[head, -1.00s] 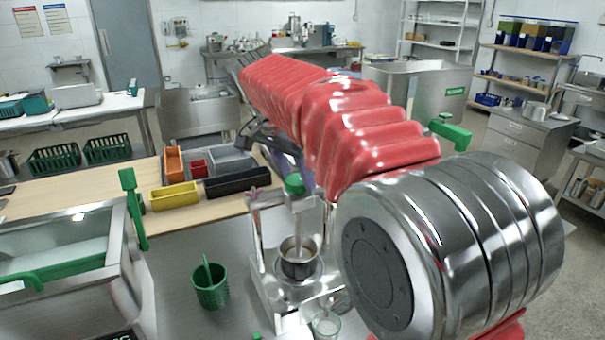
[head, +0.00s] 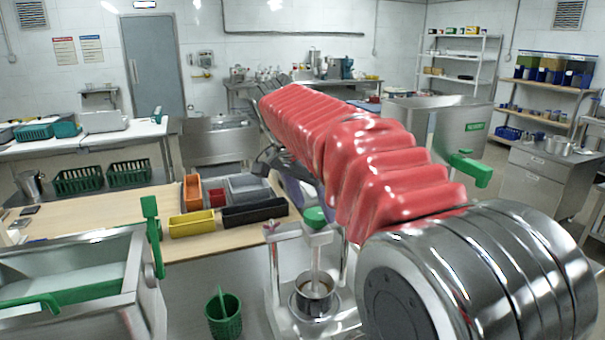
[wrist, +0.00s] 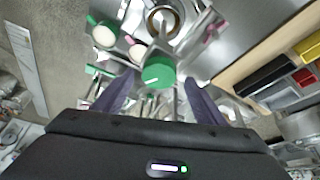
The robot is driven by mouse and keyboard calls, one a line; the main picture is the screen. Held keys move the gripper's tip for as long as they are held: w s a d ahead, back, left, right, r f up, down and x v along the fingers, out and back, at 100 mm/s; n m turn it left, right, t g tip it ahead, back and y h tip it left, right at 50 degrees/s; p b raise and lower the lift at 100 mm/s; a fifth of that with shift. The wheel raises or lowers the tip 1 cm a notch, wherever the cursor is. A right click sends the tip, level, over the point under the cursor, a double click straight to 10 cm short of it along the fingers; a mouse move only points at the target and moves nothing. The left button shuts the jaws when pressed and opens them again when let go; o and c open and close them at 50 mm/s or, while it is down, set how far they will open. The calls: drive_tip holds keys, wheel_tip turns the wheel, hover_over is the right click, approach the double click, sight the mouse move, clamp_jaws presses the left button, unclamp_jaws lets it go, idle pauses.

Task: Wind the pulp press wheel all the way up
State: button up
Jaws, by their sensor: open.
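The pulp press (head: 337,250) is a steel frame in the lower middle of the head view. Its green wheel (head: 314,216) tops an upright shaft above a small steel pot (head: 314,297). In the wrist view the green wheel (wrist: 158,72) with a white mark lies in the middle, between the two dark purple fingers of my gripper (wrist: 160,80). My gripper is open, with a finger on each side of the wheel and no clear contact showing. In the head view my red-sleeved arm hides most of the gripper.
A green basket (head: 224,315) stands left of the press. Yellow (head: 192,224) and black (head: 255,212) bins sit on the wooden bench behind it. A steel tank with a green lever (head: 151,222) is at left. Another green handle (head: 470,168) is at right.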

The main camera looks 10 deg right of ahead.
drive_tip(key=v, duration=1.2)
drive_tip(key=shift+d, duration=0.1)
drive_tip(key=s+d+f+n+t+y, duration=0.1)
drive_tip(key=s+f+n, duration=0.4)
drive_tip(key=s+f, duration=0.7)
drive_tip(key=s+d+f+n+t+y, duration=0.2)
drive_tip(key=s+d+f+n, duration=0.3)
drive_tip(key=s+f, duration=0.7)
drive_tip(key=shift+s+n+y, duration=0.4)
drive_tip(key=shift+s+n, duration=0.1)
drive_tip(key=shift+s, duration=0.65)
drive_tip(key=shift+c, duration=0.5)
